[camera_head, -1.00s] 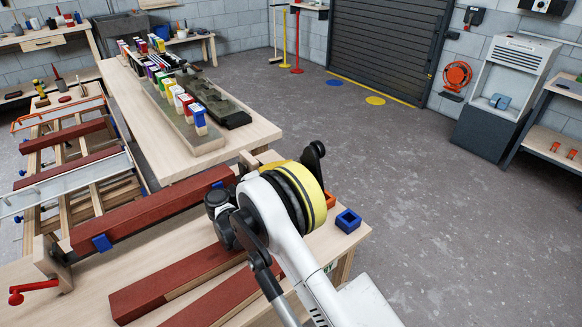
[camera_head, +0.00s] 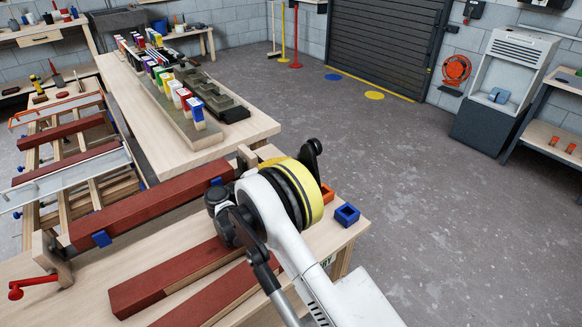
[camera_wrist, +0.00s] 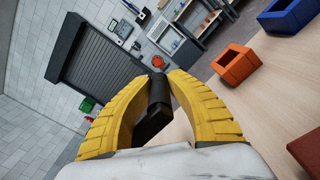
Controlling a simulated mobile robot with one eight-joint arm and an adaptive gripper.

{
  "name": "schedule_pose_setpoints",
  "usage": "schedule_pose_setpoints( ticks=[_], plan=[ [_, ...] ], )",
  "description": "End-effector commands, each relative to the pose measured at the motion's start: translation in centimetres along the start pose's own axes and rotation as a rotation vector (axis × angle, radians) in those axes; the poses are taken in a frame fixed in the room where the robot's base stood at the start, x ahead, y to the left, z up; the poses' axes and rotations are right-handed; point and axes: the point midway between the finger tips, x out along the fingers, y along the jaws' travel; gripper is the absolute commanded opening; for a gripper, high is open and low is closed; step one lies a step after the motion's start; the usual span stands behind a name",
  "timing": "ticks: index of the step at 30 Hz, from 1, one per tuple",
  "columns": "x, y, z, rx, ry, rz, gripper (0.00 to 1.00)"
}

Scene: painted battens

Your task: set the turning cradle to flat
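I cannot tell the batten's exact angle. My gripper is at the cradle's right end; in the head view my own wrist hides most of it. In the wrist view the yellow fingers of my gripper (camera_wrist: 161,78) close in on both sides of a black handle (camera_wrist: 157,105), apparently gripping it.
Red battens (camera_head: 170,278) lie on the bench in front of the cradle. An orange box (camera_wrist: 236,64) and a blue box (camera_head: 347,214) stand on the bench near my gripper. Behind is a table (camera_head: 250,125) with coloured blocks. The floor to the right is clear.

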Motion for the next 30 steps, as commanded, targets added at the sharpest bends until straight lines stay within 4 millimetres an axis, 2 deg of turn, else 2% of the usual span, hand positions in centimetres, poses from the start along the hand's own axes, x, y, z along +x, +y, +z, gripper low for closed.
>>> schedule_pose_setpoints(
  ticks=[1, 2, 11, 14, 17, 25, 30],
  plan=[
    [-0.1, -0.1, -0.2, -0.001, 0.005, 0.0, 0.35],
    [-0.1, -0.1, -0.2, -0.001, 0.005, 0.0, 0.43],
    [-0.2, -0.1, -0.2, 0.0, 0.003, 0.0, 0.43],
    [-0.9, 0.0, -0.1, 0.0, 0.004, 0.001, 0.43],
    [-2.6, 0.0, -0.2, 0.0, 0.006, 0.003, 0.43],
    [-8.8, 0.0, -0.2, 0.0, 0.008, 0.005, 0.43],
    [-11.2, 0.0, -0.1, 0.0, 0.006, 0.003, 0.43]
  ],
)
